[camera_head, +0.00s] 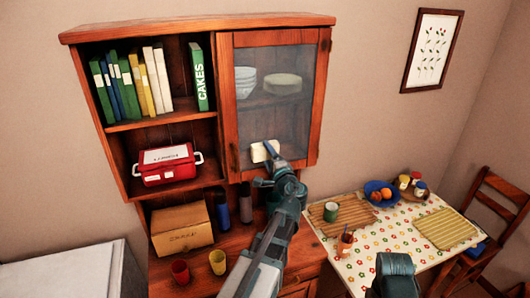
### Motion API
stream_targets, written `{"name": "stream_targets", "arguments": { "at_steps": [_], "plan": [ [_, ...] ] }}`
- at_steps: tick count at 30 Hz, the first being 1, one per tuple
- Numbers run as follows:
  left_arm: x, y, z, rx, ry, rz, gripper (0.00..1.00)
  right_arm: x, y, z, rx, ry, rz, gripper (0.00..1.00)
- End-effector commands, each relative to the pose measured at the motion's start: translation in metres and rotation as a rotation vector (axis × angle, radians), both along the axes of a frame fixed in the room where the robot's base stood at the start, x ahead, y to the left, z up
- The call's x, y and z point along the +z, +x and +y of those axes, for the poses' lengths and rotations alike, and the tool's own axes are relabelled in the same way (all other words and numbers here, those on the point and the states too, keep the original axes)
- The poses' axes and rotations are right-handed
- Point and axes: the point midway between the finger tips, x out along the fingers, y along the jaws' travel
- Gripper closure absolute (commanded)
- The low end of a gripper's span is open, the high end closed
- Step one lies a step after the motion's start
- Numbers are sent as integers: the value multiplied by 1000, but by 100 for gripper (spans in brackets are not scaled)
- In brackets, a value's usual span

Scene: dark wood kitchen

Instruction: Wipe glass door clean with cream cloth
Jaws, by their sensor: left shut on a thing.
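The glass door (290,125) is the right half of the wooden wall cabinet. It is closed, its pane looks hazy, and bowls show dimly behind it. The cream cloth (259,153) is a small pale pad at the lower left part of the pane. My left gripper (271,152) is shut on the cloth and holds it up at the glass; I cannot tell whether it is pressed against it. The gripper and wrist hide part of the door's lower frame. My right gripper is not in view; only a dark part of my other arm shows at the bottom right.
Open shelves left of the door hold books (132,88) and a red box (166,163). A cardboard box (181,228), bottles and cups stand on the counter below. A table (370,268) with a blue bowl (371,187) and jars is at the right.

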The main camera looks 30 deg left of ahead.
Motion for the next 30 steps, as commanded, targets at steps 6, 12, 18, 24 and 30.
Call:
{"name": "stream_targets", "arguments": {
  "at_steps": [6,12,18,24,30],
  "plan": [
    [0,-1,-1,0,0,0,68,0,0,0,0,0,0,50],
    [0,-3,-4,-1,0,0,68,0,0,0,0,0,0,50],
    [0,-14,-15,-1,0,0,68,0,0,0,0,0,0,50],
    [0,-21,-25,-1,0,0,68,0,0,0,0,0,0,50],
    [0,-20,-24,0,0,0,68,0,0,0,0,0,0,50]
  ]
}}
